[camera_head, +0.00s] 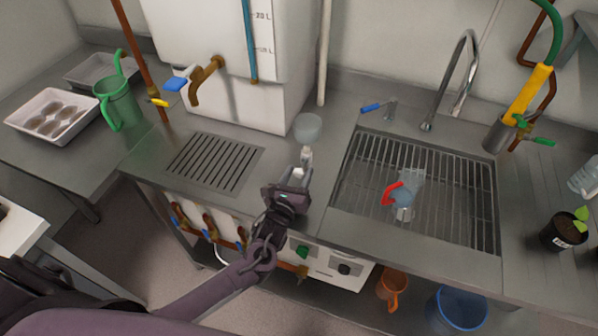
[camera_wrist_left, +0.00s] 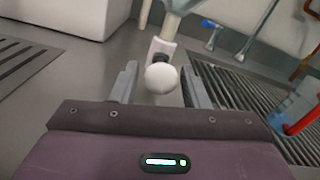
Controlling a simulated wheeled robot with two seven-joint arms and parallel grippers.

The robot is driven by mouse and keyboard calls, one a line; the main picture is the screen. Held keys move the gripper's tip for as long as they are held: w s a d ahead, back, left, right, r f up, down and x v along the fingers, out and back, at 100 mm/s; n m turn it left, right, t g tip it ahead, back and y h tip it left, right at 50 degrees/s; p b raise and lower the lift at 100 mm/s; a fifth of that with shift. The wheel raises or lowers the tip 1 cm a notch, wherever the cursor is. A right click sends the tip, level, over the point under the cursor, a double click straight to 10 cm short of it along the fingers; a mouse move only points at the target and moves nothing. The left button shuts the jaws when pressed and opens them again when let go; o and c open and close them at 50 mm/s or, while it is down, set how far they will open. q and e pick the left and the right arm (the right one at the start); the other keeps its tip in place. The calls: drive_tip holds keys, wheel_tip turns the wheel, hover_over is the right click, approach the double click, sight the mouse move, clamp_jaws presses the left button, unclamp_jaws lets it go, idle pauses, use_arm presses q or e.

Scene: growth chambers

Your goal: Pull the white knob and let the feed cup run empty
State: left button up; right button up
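The feed cup (camera_head: 308,127) is a small translucent grey bowl near the back of the steel counter, in front of the big white tank. Its contents cannot be made out. A white stem or bracket (camera_head: 306,155) shows below it. In the left wrist view the round white knob (camera_wrist_left: 161,78) sits in front of a pale bracket (camera_wrist_left: 163,47). My left gripper (camera_head: 298,177) points at it from the front. Its two fingers (camera_wrist_left: 158,88) are apart, one on each side of the knob, with gaps visible. My right gripper is out of view.
A sink grate (camera_head: 350,185) lies to the right, with a clear, red-handled jug (camera_head: 405,200) on it. The white tank (camera_head: 220,50) with a brass tap (camera_head: 207,78) stands behind. A slotted drain (camera_head: 214,163) is left. A potted seedling (camera_head: 563,232) stands far right.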

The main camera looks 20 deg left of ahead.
use_arm(q)
drive_tip(key=shift+o, duration=0.9)
drive_tip(key=shift+r, duration=0.1)
drive_tip(key=shift+s, duration=0.25)
drive_tip(key=s+b, duration=0.1)
drive_tip(key=s, duration=0.6)
drive_tip(key=shift+s+a+b, duration=0.2)
drive_tip(key=shift+b, duration=0.1)
